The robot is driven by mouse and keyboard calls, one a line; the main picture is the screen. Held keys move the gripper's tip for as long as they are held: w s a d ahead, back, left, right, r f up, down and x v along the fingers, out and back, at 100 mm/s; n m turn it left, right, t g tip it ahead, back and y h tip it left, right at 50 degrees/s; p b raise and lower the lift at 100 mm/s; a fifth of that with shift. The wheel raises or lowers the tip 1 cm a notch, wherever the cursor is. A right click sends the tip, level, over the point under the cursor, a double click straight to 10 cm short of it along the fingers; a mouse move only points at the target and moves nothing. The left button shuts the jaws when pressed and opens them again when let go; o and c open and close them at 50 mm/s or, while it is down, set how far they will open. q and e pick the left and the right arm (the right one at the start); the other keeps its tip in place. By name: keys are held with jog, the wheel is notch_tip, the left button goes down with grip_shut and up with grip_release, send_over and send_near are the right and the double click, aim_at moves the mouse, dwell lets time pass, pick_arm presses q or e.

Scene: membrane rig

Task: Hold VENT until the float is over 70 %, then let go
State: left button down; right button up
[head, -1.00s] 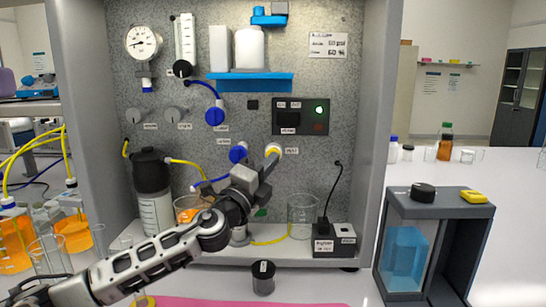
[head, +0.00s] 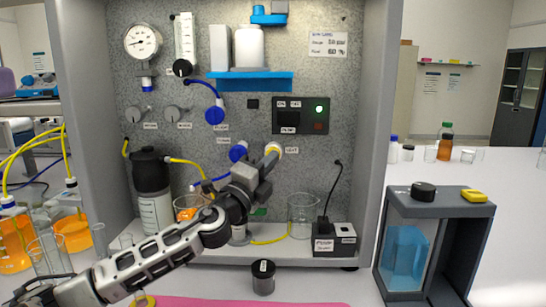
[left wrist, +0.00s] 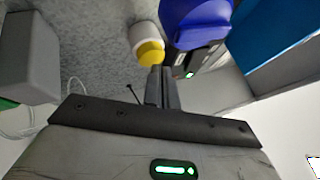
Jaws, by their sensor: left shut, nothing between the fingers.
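The VENT button (head: 275,149), a white collar with a yellow cap, sits on the grey panel left of its label (head: 292,150). It also shows in the left wrist view (left wrist: 149,48). My left gripper (head: 270,161) is shut and empty, its tips right at the yellow cap. In the left wrist view the closed fingers (left wrist: 160,75) overlap the cap's lower edge; I cannot tell whether they press it. The clear upright flow tube (head: 185,40) stands at the panel's top left; its float is too small to read. My right gripper is not in view.
A round dial gauge (head: 142,42) is left of the tube. A blue fitting (head: 238,151) with tubing sits close left of the button. A pump switch box (head: 300,116) with a green light is above. A beaker (head: 303,214) and black box (head: 334,240) stand below.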

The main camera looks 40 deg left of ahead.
pick_arm(q)
jog(key=shift+w+a, duration=0.25)
jog(key=shift+w, duration=0.05)
dwell(0.7)
jog(key=shift+w+a, duration=0.1)
jog(key=shift+a, duration=0.05)
dwell(1.0)
dwell(1.0)
dwell(1.0)
jog(key=shift+s+d, duration=0.65)
jog(key=shift+s, duration=0.1)
jog(key=shift+s+d+p, duration=0.85)
jog(key=shift+s+d, duration=0.75)
jog(key=shift+s, duration=0.3)
